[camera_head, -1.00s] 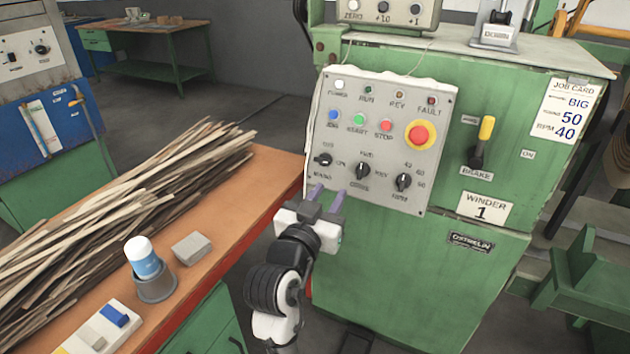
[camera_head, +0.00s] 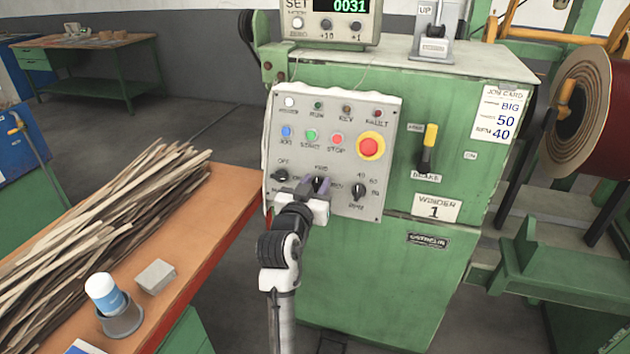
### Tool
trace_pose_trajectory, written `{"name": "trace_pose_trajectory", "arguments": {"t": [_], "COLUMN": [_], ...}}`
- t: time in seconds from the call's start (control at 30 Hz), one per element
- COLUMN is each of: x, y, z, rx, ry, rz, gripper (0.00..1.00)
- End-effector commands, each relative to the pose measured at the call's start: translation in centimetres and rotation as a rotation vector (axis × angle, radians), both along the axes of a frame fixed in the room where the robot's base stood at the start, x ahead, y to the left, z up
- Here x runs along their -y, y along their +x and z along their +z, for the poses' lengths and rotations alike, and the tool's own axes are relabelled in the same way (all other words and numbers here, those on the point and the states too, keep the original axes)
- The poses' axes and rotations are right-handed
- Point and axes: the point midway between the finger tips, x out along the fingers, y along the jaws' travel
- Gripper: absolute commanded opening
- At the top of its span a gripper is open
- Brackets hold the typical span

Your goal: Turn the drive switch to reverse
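The grey control panel (camera_head: 382,118) is on the front of the green winder cabinet (camera_head: 345,260). The drive switch (camera_head: 320,184) is the middle of three black knobs in its bottom row. I cannot tell whether the fingers touch the knob. The fingers and gripper body hide part of the knob and its labels, so its setting is unclear.
The mains knob (camera_head: 281,175) is close on the left and the RPM knob (camera_head: 358,191) on the right. Above are the lamps, the coloured buttons and a red emergency stop (camera_head: 369,147). The brake lever (camera_head: 428,148) is further right. An orange bench (camera_head: 205,215) with wood strips stands left.

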Motion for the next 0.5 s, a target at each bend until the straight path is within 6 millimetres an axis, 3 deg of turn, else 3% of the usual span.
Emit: {"name": "trace_pose_trajectory", "arguments": {"t": [0.3,0.5], "x": [0.09,0.07], "y": [0.31,0.29], "z": [0.02,0.02], "rx": [0.001,0.001], "ry": [0.0,0.0], "rz": [0.001,0.001], "gripper": [0.32,0.07]}}
